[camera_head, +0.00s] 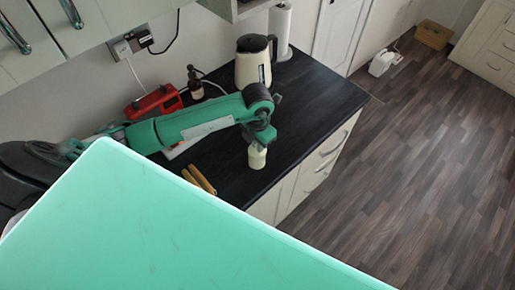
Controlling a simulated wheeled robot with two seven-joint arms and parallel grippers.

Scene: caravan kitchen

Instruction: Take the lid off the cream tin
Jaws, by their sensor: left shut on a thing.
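The cream tin (257,158) is small and pale and shows upright at the front edge of the dark worktop. My left gripper (260,143) points down at the top of the tin and is shut on its lid. The fingers hide the lid, so I cannot tell whether there is a gap between lid and tin. My right gripper is not in view.
A cream kettle (252,68) and a paper roll (281,32) stand at the back of the worktop (322,90). A red object (154,102) and a dark bottle (194,84) are near the wall. Tan sticks (199,179) lie left of the tin. The worktop's right end is clear.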

